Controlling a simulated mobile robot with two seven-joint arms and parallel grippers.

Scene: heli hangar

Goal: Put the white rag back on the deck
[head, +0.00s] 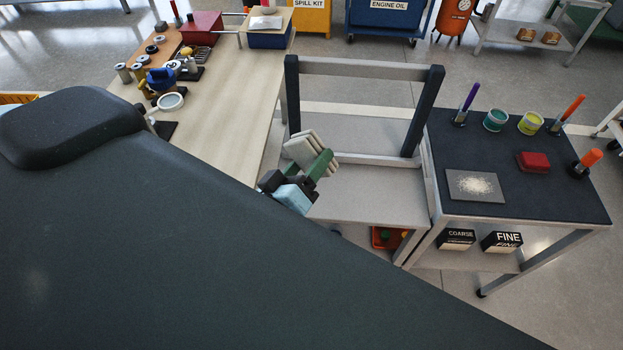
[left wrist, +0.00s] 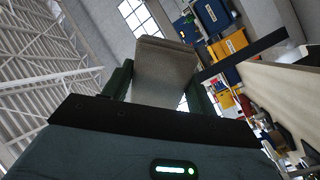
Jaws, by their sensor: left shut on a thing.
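The white rag (head: 301,150), a folded off-white cloth, is between the green fingers of my left gripper (head: 312,162) in the head view. My left gripper is shut on it and holds it up, tilted. In the left wrist view the rag (left wrist: 165,72) stands out between the two fingers. In the head view the rag appears in front of the left side of a pale grey deck (head: 372,196) with dark posts and a rail behind. Whether the rag touches anything below cannot be told. My right gripper is not in view.
A pale wooden bench (head: 228,112) with tools stands to the left. A dark-topped cart (head: 555,200) with pots, brushes, a red block (head: 534,161) and a grey plate (head: 476,186) adjoins the deck on the right. The deck's visible top is bare. My dark body hides the lower left.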

